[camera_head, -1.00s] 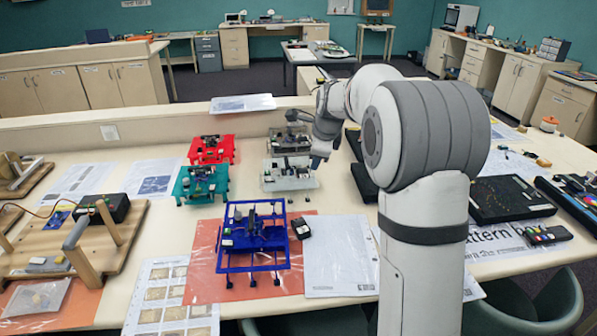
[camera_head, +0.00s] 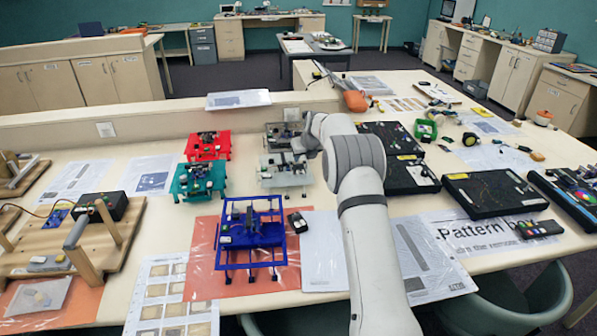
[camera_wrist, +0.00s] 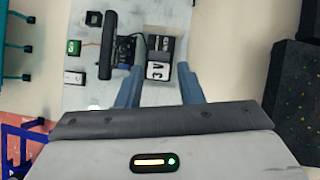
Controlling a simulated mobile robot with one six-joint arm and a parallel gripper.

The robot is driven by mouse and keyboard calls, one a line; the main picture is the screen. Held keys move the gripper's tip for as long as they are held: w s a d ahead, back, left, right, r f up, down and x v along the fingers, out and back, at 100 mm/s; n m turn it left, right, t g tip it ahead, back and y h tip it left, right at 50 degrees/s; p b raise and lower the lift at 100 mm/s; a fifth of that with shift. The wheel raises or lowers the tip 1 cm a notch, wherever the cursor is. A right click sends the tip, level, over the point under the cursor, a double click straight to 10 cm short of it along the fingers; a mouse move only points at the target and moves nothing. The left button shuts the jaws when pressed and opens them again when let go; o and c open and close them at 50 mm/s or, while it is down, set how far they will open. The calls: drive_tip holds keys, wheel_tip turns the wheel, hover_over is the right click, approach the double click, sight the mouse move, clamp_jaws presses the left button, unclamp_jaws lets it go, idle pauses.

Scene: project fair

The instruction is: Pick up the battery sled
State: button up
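My gripper (camera_wrist: 160,88) is open in the wrist view, its two blue-grey fingers apart with nothing held between them. Just beyond the fingertips, a black block with a white label (camera_wrist: 160,68) lies on a pale grey plate (camera_wrist: 82,96); it looks like a battery sled. In the head view the pale grey stand (camera_head: 287,178) carries dark parts, and my gripper (camera_head: 299,146) is close to its right rear side, partly hidden by my wrist. Another small black block with a pale top (camera_head: 297,222) lies on the table right of the blue stand (camera_head: 234,252). I cannot tell which block the task names.
Red (camera_head: 207,152) and teal (camera_head: 189,192) stands are left of the grey one. A dark stand (camera_head: 281,132) is behind it. Black boards (camera_head: 494,194) lie to the right. A wooden rig (camera_head: 60,255) is at far left. Printed sheets cover the front.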

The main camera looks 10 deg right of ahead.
sight(300, 164)
drive_tip(key=shift+p+x, duration=1)
drive_tip(key=shift+x, duration=1.45)
drive_tip(key=shift+s, duration=0.1)
drive_tip(key=shift+c, duration=0.2)
drive_tip(key=c, duration=0.5)
wheel_tip(300, 164, up, 10)
drive_tip(key=shift+b, duration=1.1)
